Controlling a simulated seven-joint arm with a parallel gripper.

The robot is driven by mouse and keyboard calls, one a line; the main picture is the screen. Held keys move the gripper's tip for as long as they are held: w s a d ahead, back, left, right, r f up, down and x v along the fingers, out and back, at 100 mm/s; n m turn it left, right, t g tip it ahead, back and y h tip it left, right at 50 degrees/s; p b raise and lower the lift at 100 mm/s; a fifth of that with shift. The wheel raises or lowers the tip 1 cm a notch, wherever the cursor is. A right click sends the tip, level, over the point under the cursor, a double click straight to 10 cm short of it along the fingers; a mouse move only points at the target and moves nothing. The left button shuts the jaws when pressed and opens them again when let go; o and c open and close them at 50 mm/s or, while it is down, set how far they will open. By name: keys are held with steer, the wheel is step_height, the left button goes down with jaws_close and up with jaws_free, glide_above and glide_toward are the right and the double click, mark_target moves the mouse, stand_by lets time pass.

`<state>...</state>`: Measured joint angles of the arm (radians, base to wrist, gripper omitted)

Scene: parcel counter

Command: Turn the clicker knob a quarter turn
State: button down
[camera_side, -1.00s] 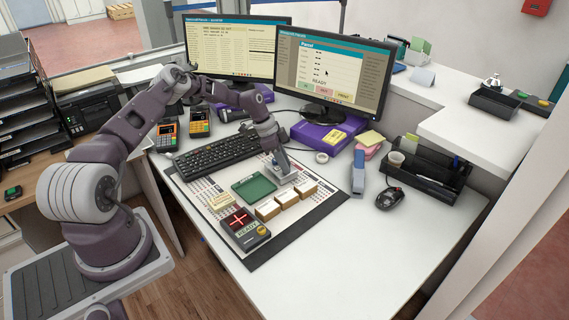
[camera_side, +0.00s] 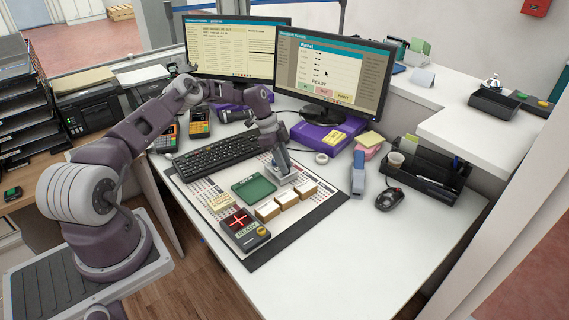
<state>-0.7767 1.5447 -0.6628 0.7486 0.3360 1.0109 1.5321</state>
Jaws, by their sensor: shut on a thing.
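My gripper (camera_side: 284,172) points down at the back right of the printed desk mat (camera_side: 310,222), right of the green pad (camera_side: 254,187). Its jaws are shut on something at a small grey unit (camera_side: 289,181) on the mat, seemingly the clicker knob. The fingers hide the knob, so I cannot make out its shape or the angle it is turned to.
A dark device with a red cross (camera_side: 246,230) sits at the mat's front left. A keyboard (camera_side: 217,153) lies behind left, and a blue stapler-like item (camera_side: 358,172) stands right. The front right desk is clear.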

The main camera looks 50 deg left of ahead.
steer(key=shift+a, duration=0.1)
steer(key=c, duration=1.2)
jaws_free()
